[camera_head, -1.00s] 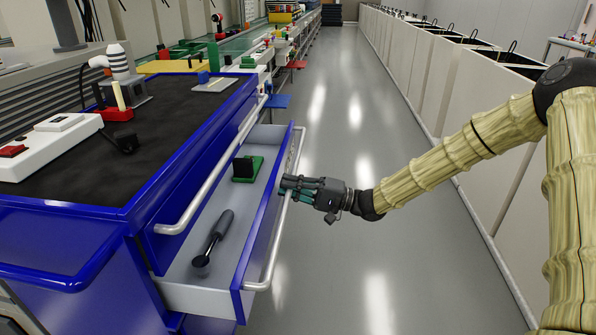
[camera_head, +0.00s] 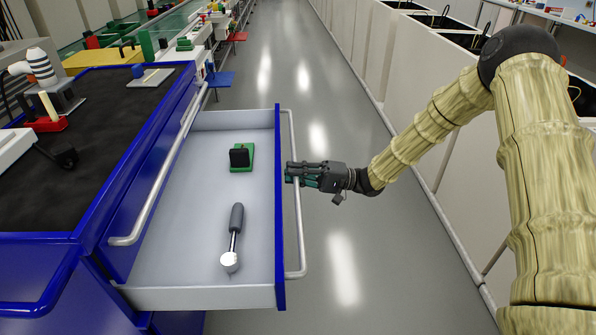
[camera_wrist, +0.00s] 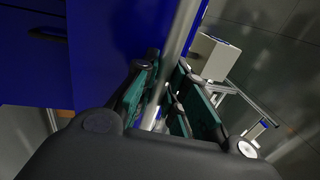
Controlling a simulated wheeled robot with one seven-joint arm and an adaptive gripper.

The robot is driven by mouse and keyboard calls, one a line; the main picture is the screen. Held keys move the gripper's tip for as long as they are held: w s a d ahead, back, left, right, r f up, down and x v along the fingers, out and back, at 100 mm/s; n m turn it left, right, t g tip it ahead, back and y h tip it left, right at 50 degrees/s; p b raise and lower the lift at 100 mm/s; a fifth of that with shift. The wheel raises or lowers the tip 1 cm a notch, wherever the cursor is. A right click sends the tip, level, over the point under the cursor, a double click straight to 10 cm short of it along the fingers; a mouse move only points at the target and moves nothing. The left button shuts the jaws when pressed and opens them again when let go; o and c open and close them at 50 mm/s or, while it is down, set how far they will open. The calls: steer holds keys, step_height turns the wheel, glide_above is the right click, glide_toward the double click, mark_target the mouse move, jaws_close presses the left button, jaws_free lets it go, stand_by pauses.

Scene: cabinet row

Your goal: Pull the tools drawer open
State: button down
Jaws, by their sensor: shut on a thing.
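The tools drawer (camera_head: 192,296) stands far out of the blue cabinet (camera_head: 92,200), with its grey inside in plain view. A green block with a black part (camera_head: 241,157) and a dark-handled tool with a round metal end (camera_head: 234,238) lie in it. A silver bar handle (camera_head: 301,235) runs along the blue drawer front (camera_head: 279,215). My gripper (camera_head: 292,175) is shut around this handle, near its middle. In the wrist view the bar (camera_wrist: 178,45) passes between the teal fingers (camera_wrist: 168,98); the fingertips are partly hidden.
A second bar handle (camera_head: 160,190) runs along the cabinet's upper edge. The black worktop (camera_head: 100,110) holds several items. Grey floor (camera_head: 345,270) lies clear to the right of the drawer, up to a row of pale bins (camera_head: 408,85).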

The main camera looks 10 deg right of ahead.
steer(key=shift+s+f, duration=0.1)
steer(key=c, duration=1.5)
jaws_free()
steer(key=shift+o, duration=0.2)
steer(key=v, duration=1.2)
